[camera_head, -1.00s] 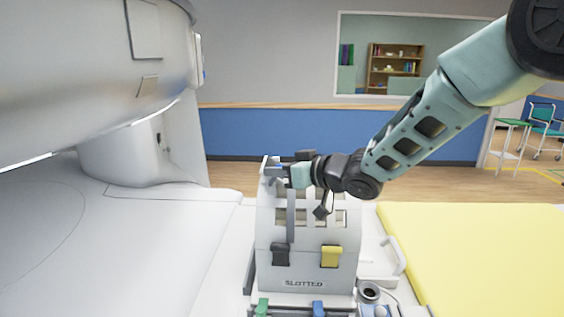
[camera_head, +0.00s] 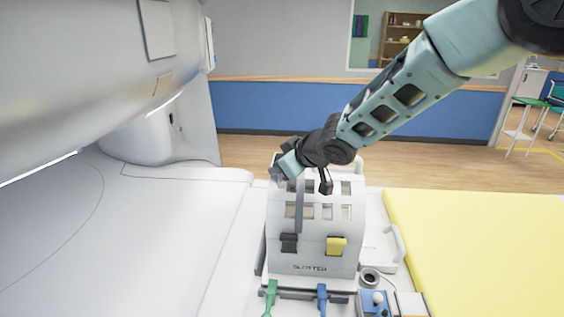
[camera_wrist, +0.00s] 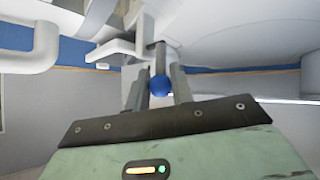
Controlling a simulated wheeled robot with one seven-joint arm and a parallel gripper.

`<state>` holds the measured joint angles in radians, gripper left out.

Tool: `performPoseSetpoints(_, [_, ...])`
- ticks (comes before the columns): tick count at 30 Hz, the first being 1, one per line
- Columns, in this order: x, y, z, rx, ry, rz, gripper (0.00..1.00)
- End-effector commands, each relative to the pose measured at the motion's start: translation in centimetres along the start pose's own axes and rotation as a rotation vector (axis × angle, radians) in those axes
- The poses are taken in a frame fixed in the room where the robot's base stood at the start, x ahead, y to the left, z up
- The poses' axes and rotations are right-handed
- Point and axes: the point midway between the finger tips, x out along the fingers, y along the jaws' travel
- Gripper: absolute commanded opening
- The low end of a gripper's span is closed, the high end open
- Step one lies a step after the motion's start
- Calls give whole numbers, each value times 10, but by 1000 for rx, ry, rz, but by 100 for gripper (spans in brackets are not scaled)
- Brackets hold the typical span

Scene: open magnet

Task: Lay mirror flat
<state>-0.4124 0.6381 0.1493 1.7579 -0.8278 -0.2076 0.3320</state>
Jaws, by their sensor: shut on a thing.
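A white head coil marked SLOTTED (camera_head: 312,256) stands upright on the table, with rows of window openings in its face. My gripper (camera_head: 280,172) is at its top left edge, tilted down to the left. In the wrist view my gripper (camera_wrist: 159,82) is shut on a blue ball knob (camera_wrist: 160,86) at the end of a dark rod (camera_wrist: 160,56). A pale flat plate with a bracket (camera_wrist: 118,48) shows just beyond the fingers. I cannot tell for sure which part is the mirror's face; in the head view my gripper and wrist hide that spot.
A black clip (camera_head: 289,243) and a yellow clip (camera_head: 337,246) are on the coil's front. Green (camera_head: 270,296) and blue (camera_head: 322,298) levers lie before it. The scanner (camera_head: 80,70) overhangs the left; a yellow pad (camera_head: 480,245) lies clear at right.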

Motion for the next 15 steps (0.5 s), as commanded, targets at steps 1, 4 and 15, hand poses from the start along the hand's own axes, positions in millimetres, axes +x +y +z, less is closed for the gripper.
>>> performPoseSetpoints(1, [0,0,-1,-2,-1,0,0])
performPoseSetpoints(4, [0,0,0,-2,-1,0,0])
performPoseSetpoints(15, [0,0,0,-1,0,0,43])
